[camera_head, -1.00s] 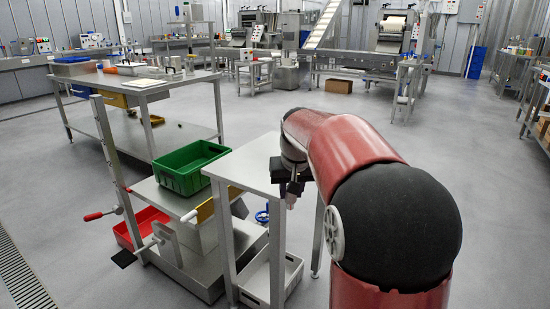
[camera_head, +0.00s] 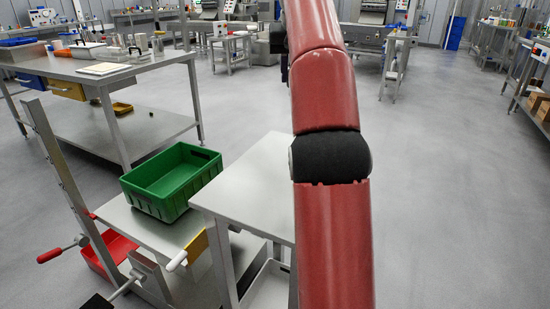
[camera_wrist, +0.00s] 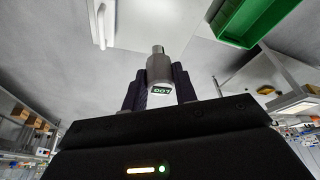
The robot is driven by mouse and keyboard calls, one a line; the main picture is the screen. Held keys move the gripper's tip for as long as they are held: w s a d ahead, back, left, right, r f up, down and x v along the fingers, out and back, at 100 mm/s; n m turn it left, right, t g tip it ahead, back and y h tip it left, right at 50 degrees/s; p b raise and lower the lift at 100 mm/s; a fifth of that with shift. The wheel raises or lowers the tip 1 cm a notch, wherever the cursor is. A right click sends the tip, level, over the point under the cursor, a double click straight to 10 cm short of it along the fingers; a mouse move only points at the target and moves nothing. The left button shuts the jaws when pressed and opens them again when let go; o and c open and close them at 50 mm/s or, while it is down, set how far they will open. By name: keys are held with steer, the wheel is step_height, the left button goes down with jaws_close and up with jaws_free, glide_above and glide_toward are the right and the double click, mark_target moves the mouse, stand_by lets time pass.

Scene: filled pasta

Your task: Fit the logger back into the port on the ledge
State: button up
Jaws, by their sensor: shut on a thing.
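The logger (camera_wrist: 159,70) is a small grey cylinder with a green label reading "LOG". It shows in the middle of the wrist view, with its narrow grey end pointing up in the picture. My gripper (camera_wrist: 160,86) is shut on it, one dark finger on each side. In the head view my red arm stretches up the picture, and the gripper and logger are out of sight there. I cannot make out the port on the ledge in either view.
A bare grey table (camera_head: 250,190) stands beside my arm. A green crate (camera_head: 160,205) sits left of it; its wall also shows in the wrist view (camera_wrist: 232,32). A post with a red-handled lever (camera_head: 62,250) stands at the left. Floor to the right is clear.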

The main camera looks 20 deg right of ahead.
steer(key=shift+w, duration=0.1)
steer(key=shift+f, duration=0.3)
step_height(320, 180, down, 19)
steer(key=b, duration=0.2)
steer(key=shift+b, duration=0.4)
steer(key=o, duration=1.1)
steer(key=shift+f, duration=0.15)
steer(key=p+v, duration=0.1)
steer(key=v, duration=1.1)
steer(key=shift+p, duration=0.3)
